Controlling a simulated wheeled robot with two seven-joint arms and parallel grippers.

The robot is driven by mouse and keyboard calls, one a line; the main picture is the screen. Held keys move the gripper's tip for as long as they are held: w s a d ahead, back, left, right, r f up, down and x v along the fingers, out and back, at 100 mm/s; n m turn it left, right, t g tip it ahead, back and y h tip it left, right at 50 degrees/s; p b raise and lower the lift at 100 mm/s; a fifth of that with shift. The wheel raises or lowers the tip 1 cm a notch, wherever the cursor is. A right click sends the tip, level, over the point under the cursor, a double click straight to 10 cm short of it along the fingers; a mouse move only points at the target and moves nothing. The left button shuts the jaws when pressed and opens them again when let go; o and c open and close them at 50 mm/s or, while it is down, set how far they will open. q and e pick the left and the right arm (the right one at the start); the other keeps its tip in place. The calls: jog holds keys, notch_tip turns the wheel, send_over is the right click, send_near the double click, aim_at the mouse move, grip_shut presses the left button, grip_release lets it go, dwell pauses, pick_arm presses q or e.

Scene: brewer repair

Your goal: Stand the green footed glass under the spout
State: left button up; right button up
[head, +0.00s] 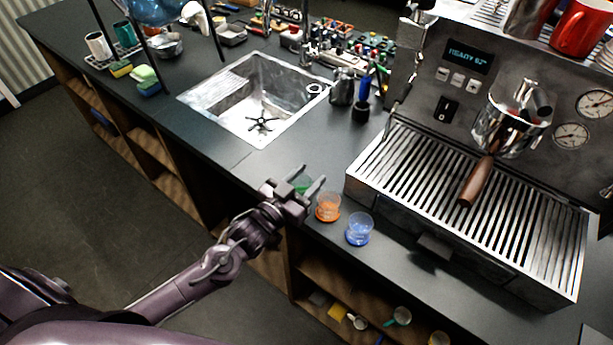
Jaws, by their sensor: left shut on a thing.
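The green footed glass (302,185) stands at the counter's front edge, partly hidden by my left gripper (306,183). The gripper's two fingers are around the glass, shut on it. Whether its foot touches the counter I cannot tell. An orange glass (328,207) and a blue glass (359,230) stand in a row to its right. The espresso machine (440,100) is at the right, with a portafilter with a wooden handle (476,182) under its chrome group head (512,118). The spout is hard to make out. The slatted drip tray (410,165) below is bare. My right gripper is not in view.
A sink (258,98) lies behind and left of the glasses. A steel pitcher (343,87) and a dark cup with pens (361,110) stand left of the machine. Red mugs (580,27) sit on the machine's top. The counter strip between sink and drip tray is clear.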

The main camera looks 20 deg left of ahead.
pick_arm(q)
jog(key=o, duration=0.7)
jog(key=shift+f, duration=0.1)
jog(key=shift+r, duration=0.2)
jog(key=b+v, duration=0.2)
jog(key=v, duration=1)
